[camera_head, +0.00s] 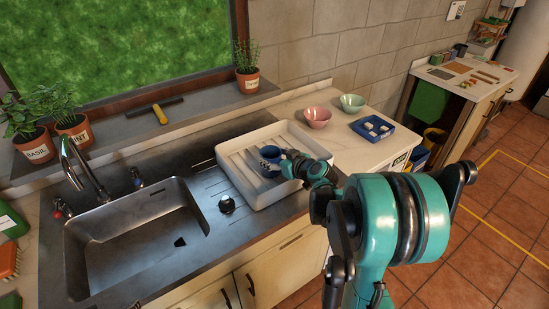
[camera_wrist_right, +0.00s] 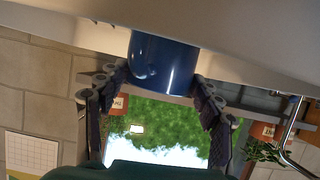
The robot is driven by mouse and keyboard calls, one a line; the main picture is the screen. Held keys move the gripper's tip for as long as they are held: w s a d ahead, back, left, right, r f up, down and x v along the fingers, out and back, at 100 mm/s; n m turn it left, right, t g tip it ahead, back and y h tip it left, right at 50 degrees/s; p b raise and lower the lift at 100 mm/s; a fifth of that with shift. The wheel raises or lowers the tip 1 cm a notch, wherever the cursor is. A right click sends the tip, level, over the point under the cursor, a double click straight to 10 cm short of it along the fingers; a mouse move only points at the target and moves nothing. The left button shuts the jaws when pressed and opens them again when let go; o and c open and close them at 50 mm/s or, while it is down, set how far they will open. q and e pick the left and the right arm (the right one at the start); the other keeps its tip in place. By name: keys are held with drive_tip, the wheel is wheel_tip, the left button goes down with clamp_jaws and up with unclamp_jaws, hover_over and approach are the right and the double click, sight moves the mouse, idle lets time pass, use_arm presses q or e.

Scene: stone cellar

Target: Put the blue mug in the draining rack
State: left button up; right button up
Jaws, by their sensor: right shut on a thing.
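The blue mug (camera_head: 270,156) is inside the outline of the white draining rack (camera_head: 262,197), near its middle. It looks upright in the head view. My right gripper (camera_head: 287,165) reaches in from the right and is shut on the mug. In the right wrist view the mug (camera_wrist_right: 163,62) sits between the two dark fingers of the gripper (camera_wrist_right: 164,88), with a pale surface close beside it. I cannot tell whether the mug's base touches the rack floor. My left gripper is not in view.
A steel sink (camera_head: 135,245) with a tap (camera_head: 82,168) lies left of the rack. A pink bowl (camera_head: 317,117), a green bowl (camera_head: 352,103) and a blue tray (camera_head: 373,128) stand on the counter to the right. Potted plants (camera_head: 247,80) line the sill behind.

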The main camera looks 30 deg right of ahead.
drive_tip(key=o, duration=1.8)
drive_tip(key=shift+f, duration=0.1)
drive_tip(key=shift+o, duration=0.2)
drive_tip(key=shift+r, duration=0.2)
drive_tip(key=a+p+v, duration=0.1)
drive_tip(key=p+v, duration=0.3)
drive_tip(key=v, duration=0.7)
drive_tip(key=s+a+g+y, duration=0.1)
drive_tip(key=s+a+g, duration=0.45)
drive_tip(key=a, duration=0.85)
drive_tip(key=s+a+f+m+h, duration=0.1)
drive_tip(key=s+a, duration=0.3)
drive_tip(key=s, duration=0.7)
drive_tip(key=shift+a+f+g+h, duration=0.3)
drive_tip(key=shift+a+g+h, duration=0.1)
drive_tip(key=shift+g+h, duration=0.1)
